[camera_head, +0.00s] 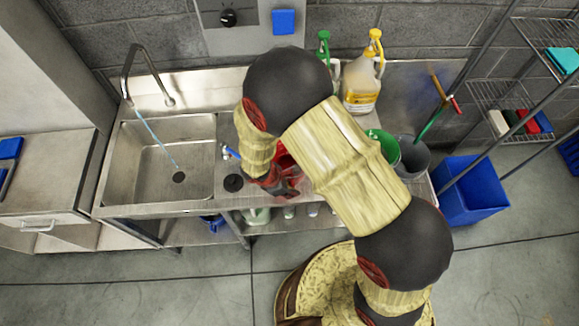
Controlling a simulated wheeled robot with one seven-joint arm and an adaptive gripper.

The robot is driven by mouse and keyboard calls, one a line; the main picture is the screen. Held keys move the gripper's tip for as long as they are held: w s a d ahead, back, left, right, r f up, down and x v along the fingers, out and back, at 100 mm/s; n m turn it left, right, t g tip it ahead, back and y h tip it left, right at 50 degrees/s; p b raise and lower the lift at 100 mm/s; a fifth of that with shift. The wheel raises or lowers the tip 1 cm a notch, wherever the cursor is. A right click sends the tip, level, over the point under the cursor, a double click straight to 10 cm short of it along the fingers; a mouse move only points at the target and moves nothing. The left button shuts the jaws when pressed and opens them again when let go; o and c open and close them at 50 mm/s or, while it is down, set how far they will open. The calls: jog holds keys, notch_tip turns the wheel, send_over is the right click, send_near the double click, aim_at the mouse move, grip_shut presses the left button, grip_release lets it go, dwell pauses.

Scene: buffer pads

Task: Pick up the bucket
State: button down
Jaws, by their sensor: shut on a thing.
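My gripper (280,184) is low over the counter just right of the sink, with dark and red parts. It is shut on a red bucket (284,157), which is mostly hidden behind my arm and gripper. A green bucket (385,146) and a grey bucket (413,157) stand at the right end of the counter, the green one partly behind my arm.
Water runs from the faucet (148,62) into the steel sink (150,160). Jugs, one yellow-capped (362,85) and one green-capped (323,50), stand at the back. A blue bin (472,196) and wire shelves (497,97) are at right. Open floor lies in front.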

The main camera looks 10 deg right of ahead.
jog(key=shift+r, duration=0.1)
dwell(0.3)
jog(key=shift+w+a+r, duration=0.1)
jog(key=shift+r, duration=0.4)
notch_tip(320, 180, up, 2)
jog(key=shift+a+r, duration=0.1)
jog(key=shift+r, duration=0.15)
jog(key=s+a+r, duration=0.7)
jog(key=a+r, duration=0.2)
jog(key=a, duration=0.2)
jog(key=shift+s+a+r, duration=0.2)
jog(key=shift+s+a, duration=0.05)
jog(key=shift+a, duration=0.1)
jog(key=c, duration=2.5)
grip_release()
grip_shut()
